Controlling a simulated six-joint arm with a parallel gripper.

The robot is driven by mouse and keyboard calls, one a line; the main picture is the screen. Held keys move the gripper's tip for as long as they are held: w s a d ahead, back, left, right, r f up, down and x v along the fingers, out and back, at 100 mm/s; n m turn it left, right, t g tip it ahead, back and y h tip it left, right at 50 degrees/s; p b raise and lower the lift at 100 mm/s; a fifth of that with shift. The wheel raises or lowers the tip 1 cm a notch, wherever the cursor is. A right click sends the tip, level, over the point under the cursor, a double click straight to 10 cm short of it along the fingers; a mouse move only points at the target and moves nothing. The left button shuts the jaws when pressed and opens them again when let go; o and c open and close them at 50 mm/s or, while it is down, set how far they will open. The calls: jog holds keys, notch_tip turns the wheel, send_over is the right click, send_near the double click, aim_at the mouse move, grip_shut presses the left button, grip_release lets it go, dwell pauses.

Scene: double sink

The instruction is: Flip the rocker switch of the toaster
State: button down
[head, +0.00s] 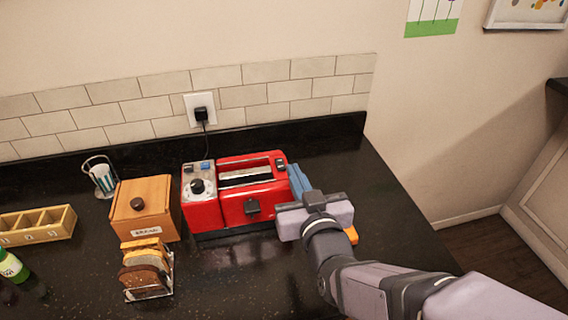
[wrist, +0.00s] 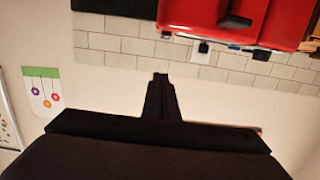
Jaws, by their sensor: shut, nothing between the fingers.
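The red toaster (head: 236,207) stands on the dark counter against the back wall. Its pale control panel (head: 197,184) at the left has a round black knob (head: 197,186) and small switch-like parts (head: 205,165) at its top. They are too small to tell which is the rocker switch or its position. A black lever (head: 252,207) sits on the toaster's front. In the wrist view, the red toaster (wrist: 215,22) shows at the top edge. My gripper (wrist: 161,78) is shut and empty, apart from the toaster in that view. In the head view it is right of the toaster, its fingertips hidden.
A wooden bread box (head: 144,208) stands close left of the toaster, with a rack of bread slices (head: 146,270) in front. A blue object (head: 298,180) is at the toaster's right. The plug (head: 201,113) is in the wall outlet. The counter before the toaster is clear.

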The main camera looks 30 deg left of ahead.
jog(key=p, duration=0.4)
send_over(284, 168)
jog(key=shift+s+d+f, duration=0.3)
jog(key=shift+s+f, duration=0.1)
jog(key=shift+f, duration=0.15)
notch_tip(284, 168, down, 2)
jog(key=shift+w+a, duration=0.15)
jog(key=shift+f+p, duration=0.55)
jog(key=shift+f, duration=0.55)
jog(key=shift+f, duration=0.1)
jog(key=shift+w+a+f+b, duration=0.15)
jog(key=shift+f+b, duration=0.2)
jog(key=shift+b, duration=0.8)
jog(key=shift+r+p, duration=0.65)
jog(key=shift+r, duration=0.05)
jog(key=r+p, duration=0.1)
jog(key=r, duration=0.1)
jog(key=r+p, duration=0.1)
jog(key=shift+w+a+r, duration=0.2)
jog(key=shift+r, duration=0.2)
jog(key=r+b+v, duration=0.1)
jog(key=b+v, duration=0.3)
jog(key=v, duration=0.5)
jog(key=shift+s+r, duration=0.2)
jog(key=shift+r, duration=0.25)
